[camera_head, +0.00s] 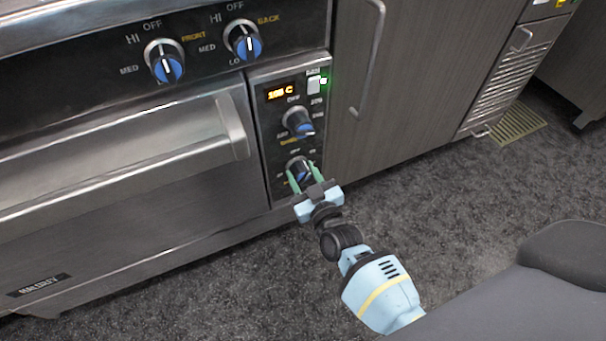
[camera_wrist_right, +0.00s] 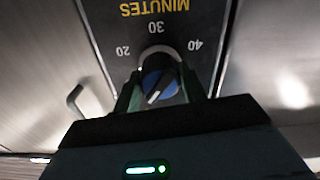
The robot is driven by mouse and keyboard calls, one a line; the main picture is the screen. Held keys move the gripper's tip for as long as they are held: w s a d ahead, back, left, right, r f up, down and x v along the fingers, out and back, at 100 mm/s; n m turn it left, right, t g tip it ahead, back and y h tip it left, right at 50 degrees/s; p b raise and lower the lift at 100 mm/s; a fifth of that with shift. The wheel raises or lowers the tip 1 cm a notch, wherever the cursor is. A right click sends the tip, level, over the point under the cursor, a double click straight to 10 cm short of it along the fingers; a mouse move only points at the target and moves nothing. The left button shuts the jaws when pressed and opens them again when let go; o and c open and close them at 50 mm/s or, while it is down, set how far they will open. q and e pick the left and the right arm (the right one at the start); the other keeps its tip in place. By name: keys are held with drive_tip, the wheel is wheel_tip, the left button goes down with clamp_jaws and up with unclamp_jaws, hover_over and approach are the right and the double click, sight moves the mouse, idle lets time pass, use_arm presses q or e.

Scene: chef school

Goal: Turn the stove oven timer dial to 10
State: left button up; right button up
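The oven timer dial (camera_wrist_right: 158,84) is a dark knob with a blue face and a white line. In the right wrist view it shows below the upside-down word MINUTES, with 20, 30 and 40 around it. The white line slants to the lower left, and any lower marks are hidden. In the head view the dial (camera_head: 299,166) is the lowest on the narrow panel. My right gripper (camera_head: 304,176) has its green fingers apart, one on each side of the dial. Whether they touch it is unclear. My left gripper is not in view.
Another blue-faced dial (camera_head: 299,122) sits just above, under an orange display (camera_head: 281,92) and a lit green switch (camera_head: 319,83). Two burner dials are higher up. The oven door handle (camera_head: 234,126) is close to the panel's left. Open grey floor (camera_head: 440,210) lies to the right.

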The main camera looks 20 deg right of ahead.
sight(305, 179)
drive_tip(key=shift+c, duration=1.4)
drive_tip(key=m, duration=0.2)
drive_tip(key=shift+m, duration=1.3)
drive_tip(key=o, duration=1)
drive_tip(key=shift+c, duration=0.2)
drive_tip(key=s+p, duration=0.2)
drive_tip(key=s, duration=0.4)
drive_tip(key=shift+s+d, duration=0.1)
drive_tip(key=shift+s, duration=0.1)
drive_tip(key=shift+s+p, duration=0.35)
drive_tip(key=shift+s, duration=0.35)
